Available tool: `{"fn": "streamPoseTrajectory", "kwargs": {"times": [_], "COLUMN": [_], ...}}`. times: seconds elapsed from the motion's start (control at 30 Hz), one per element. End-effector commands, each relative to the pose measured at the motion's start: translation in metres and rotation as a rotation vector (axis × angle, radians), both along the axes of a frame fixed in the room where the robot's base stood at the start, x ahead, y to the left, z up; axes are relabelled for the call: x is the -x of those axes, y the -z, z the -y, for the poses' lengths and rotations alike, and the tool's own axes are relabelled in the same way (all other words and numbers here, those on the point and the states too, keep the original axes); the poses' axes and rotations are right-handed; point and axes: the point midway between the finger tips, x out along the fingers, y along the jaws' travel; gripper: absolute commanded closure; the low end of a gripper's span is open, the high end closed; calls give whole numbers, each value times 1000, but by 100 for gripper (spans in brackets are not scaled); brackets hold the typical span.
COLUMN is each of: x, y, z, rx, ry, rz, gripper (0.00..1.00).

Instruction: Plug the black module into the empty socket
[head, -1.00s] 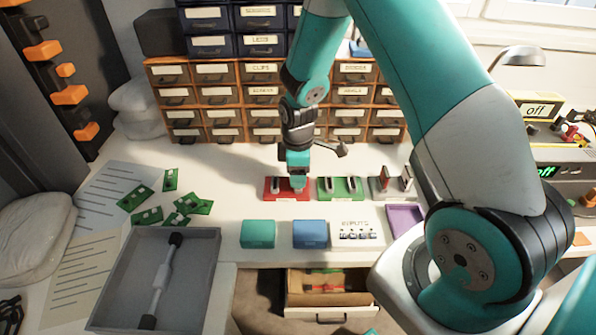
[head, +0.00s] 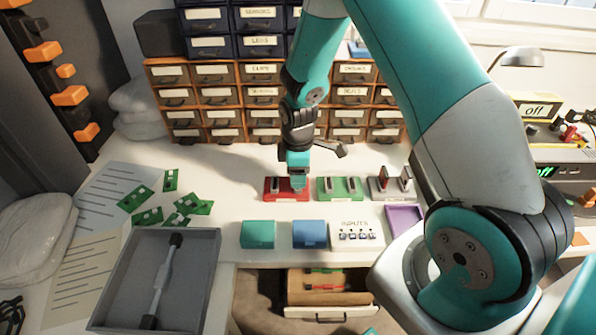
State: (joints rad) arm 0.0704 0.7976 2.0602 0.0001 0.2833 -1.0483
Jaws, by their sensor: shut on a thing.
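A red block (head: 287,196) stands on the white bench, with a slim grey and dark piece (head: 275,184) upright in its left part. My gripper (head: 298,187) points down at the right part of the red block, right over it. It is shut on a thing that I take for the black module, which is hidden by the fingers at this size. I cannot tell whether it is in the socket or just above it. A green block (head: 338,197) with two slim upright pieces and a grey block (head: 392,196) with two reddish-dark pieces stand to the right.
A teal box (head: 258,234), a blue box (head: 310,234), a white labelled panel (head: 357,235) and a purple tray (head: 404,217) line the bench front. Green circuit boards (head: 147,217) and a grey tray (head: 205,285) lie left. Drawer cabinets (head: 215,95) rise behind.

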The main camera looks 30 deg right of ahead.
Motion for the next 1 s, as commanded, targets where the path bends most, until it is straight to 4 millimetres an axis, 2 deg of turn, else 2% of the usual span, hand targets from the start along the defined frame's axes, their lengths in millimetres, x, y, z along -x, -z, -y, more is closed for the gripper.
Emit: {"fn": "streamPoseTrajectory", "kwargs": {"times": [1.0], "x": [0], "y": [8], "z": [0], "rx": [0], "ry": [0], "rz": [0], "gripper": [80]}}
